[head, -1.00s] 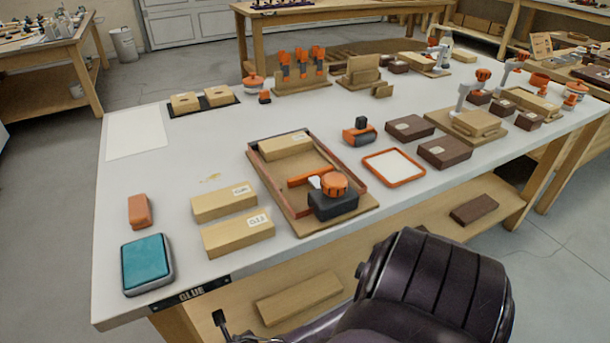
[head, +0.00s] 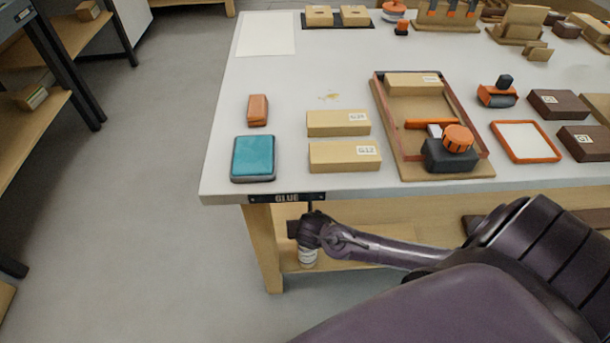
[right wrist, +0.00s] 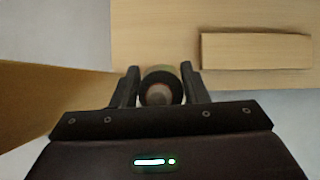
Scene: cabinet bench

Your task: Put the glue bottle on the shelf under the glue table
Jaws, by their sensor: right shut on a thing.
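The glue table (head: 285,100) has a black GLUE label on its front edge. Its wooden shelf (head: 350,263) lies below the top and also shows in the right wrist view (right wrist: 160,35). My right gripper (head: 309,238) is low under the front edge, by the table leg. It is shut on the glue bottle (head: 308,257), whose white lower part shows below it. In the right wrist view, the dark round bottle top (right wrist: 160,88) sits between the fingers, by the shelf's edge. I cannot tell whether the bottle touches the shelf. My left gripper is not in view.
A wooden block (right wrist: 255,50) lies on the shelf to the right of the bottle. The table leg (head: 262,245) stands just left of the gripper. A teal box (head: 253,157) and pale blocks (head: 345,156) are on the tabletop above.

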